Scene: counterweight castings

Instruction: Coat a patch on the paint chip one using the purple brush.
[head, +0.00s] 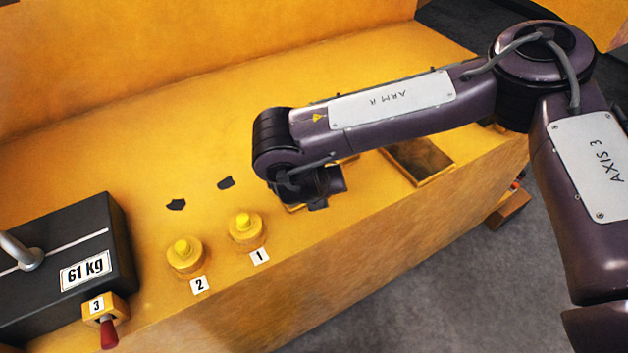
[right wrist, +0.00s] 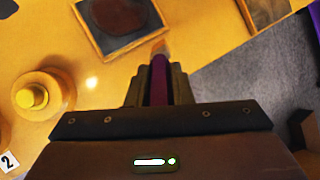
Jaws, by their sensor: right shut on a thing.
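Two small dark chips lie on the yellow surface in the head view. The right one (head: 226,183) is behind the knob labelled 1, the left one (head: 176,204) is behind the knob labelled 2. The chips themselves carry no readable number. My right gripper (head: 316,202) is low over the yellow surface, to the right of both chips. In the right wrist view my right gripper (right wrist: 158,90) is shut on the purple brush (right wrist: 158,78), whose pale orange tip points away from the jaws. The brush is hidden in the head view. My left gripper is out of view.
Yellow knobs labelled 1 (head: 245,229) and 2 (head: 185,255) stand near the front edge. A black 61 kg block (head: 118,240) and a red-handled switch (head: 107,332) are at left. A wood-framed tray with a dark round patch (right wrist: 120,18) lies beyond the brush.

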